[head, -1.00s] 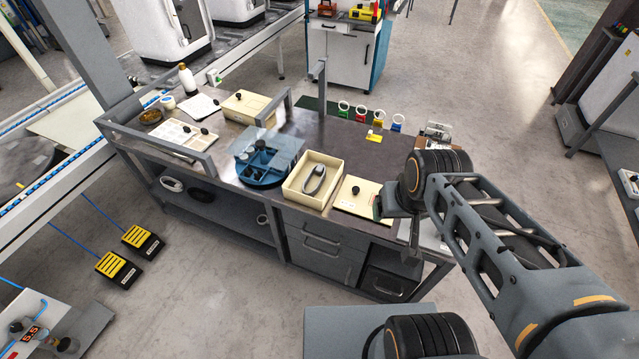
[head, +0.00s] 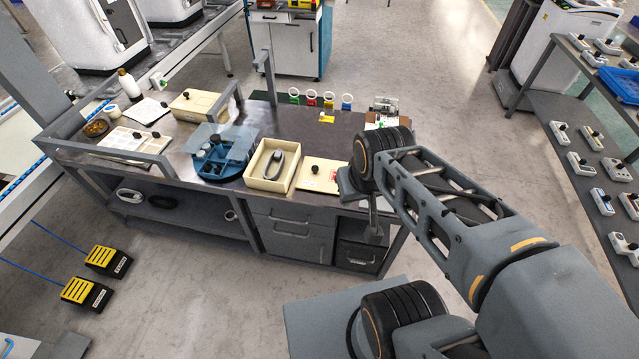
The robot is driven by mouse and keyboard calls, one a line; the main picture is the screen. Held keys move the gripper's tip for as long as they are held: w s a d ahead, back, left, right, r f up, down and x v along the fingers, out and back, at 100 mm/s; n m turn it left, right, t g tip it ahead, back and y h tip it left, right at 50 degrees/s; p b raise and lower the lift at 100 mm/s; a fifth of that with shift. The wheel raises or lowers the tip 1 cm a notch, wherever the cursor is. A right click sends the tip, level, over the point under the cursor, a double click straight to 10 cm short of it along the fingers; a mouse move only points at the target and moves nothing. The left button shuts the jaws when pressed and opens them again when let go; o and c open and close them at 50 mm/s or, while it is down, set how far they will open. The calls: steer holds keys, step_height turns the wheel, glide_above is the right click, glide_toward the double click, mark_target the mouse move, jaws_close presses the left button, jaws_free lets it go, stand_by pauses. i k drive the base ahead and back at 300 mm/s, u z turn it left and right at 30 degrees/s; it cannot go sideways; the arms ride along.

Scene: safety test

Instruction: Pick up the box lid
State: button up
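A flat cream lid (head: 318,173) with a black knob and a small red mark lies on the dark workbench (head: 305,128), right of an open cream box (head: 254,180). The open box holds a grey looped item (head: 273,165). A second cream box (head: 184,105) with a black knob on top stands at the bench's back left. My gripper (head: 372,222) is at the end of my arm, at the bench's front right, just right of the lid. My wrist covers the lid's right edge. The fingers are too small and hidden to tell if they are open.
A blue round organizer (head: 215,172) with a clear cover stands left of the open box. Coloured ring-topped items (head: 312,98) stand along the back edge. A metal post (head: 268,75) rises behind. A shelf rack (head: 562,100) with several devices is at right.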

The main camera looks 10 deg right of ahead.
mark_target(316, 174)
steer(key=z, duration=0.2)
steer(key=k, duration=0.25)
steer(key=u, duration=1)
steer(key=i, duration=0.6)
steer(key=z, duration=0.65)
